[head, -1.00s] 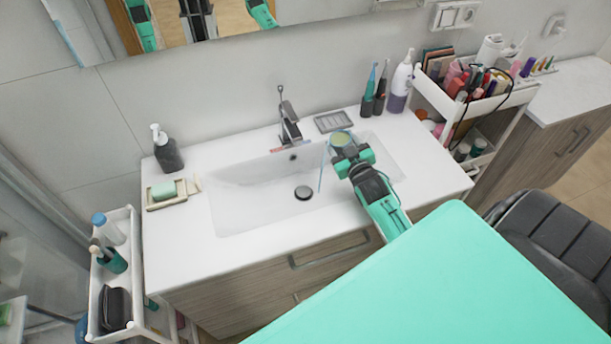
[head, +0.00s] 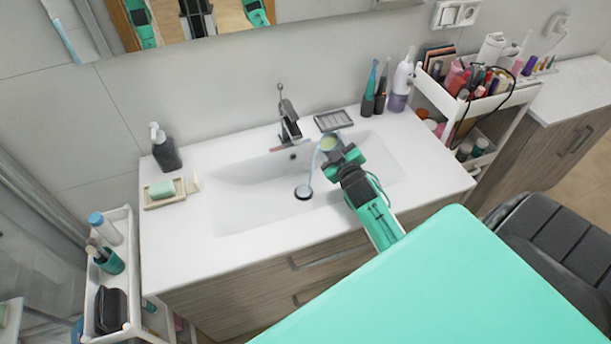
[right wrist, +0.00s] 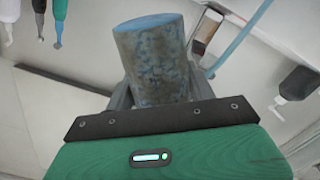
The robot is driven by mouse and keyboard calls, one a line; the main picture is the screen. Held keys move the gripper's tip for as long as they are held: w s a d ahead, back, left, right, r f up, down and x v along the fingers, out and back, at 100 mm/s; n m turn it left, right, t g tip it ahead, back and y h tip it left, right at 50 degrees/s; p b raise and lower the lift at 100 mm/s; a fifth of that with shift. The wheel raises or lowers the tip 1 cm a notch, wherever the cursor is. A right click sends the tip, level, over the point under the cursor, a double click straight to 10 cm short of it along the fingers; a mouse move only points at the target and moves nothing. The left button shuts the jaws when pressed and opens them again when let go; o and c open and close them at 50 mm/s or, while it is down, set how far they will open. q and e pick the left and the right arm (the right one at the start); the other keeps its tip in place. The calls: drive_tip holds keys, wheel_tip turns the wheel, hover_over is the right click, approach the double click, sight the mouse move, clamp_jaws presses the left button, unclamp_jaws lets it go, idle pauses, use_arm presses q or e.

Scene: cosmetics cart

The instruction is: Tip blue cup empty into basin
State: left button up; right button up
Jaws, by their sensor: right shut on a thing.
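My right gripper (head: 343,158) is over the right part of the white basin (head: 240,200), shut on the blue cup (head: 330,144). In the head view the cup is small and tilted left, with a yellowish opening or inside showing. How much is left inside is hidden. My left gripper is not in view, apart from what may show in the mirror.
A faucet (head: 288,115) stands behind the basin, with a soap dish (head: 334,121) to its right. A soap dispenser (head: 165,148) and green soap (head: 162,189) are at left. Brushes and a bottle (head: 400,82) stand at the back right. Carts flank the counter.

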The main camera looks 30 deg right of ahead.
drive_tip(key=shift+w+a+f+n+b, duration=0.15)
drive_tip(key=shift+a+f+n+b, duration=0.15)
drive_tip(key=shift+a+n, duration=0.1)
drive_tip(key=shift+f+n, duration=0.2)
drive_tip(key=shift+n, duration=0.2)
drive_tip(key=shift+w+a+f+n+b, duration=0.1)
drive_tip(key=shift+a+f+n+b, duration=0.15)
drive_tip(key=shift+n+b, duration=0.25)
drive_tip(key=shift+f+b, duration=0.2)
drive_tip(key=shift+b, duration=0.1)
drive_tip(key=shift+f+n+b, duration=0.3)
drive_tip(key=shift+n+b, duration=0.05)
drive_tip(key=shift+n, duration=0.25)
drive_tip(key=shift+a+f+n+g+h, duration=0.1)
drive_tip(key=shift+f+n+g+h, duration=0.05)
drive_tip(key=shift+n+g+h, duration=0.2)
drive_tip(key=shift+w+a+f+n+b, duration=0.1)
drive_tip(key=shift+a+f+n+b, duration=0.1)
drive_tip(key=shift+f+n+b, duration=0.9)
idle(0.5)
drive_tip(key=shift+w+a+f+n+h, duration=0.15)
drive_tip(key=shift+w+a+n, duration=0.05)
drive_tip(key=shift+a+n, duration=0.25)
drive_tip(key=shift+w+a+f+n+h, duration=0.1)
drive_tip(key=shift+w+a+f+n, duration=0.05)
drive_tip(key=shift+a+n, duration=0.3)
drive_tip(key=shift+w+a+r+n+g+p, duration=0.1)
drive_tip(key=shift+a+r+n+g+p, duration=0.15)
drive_tip(key=shift+n+p, duration=0.5)
idle(0.5)
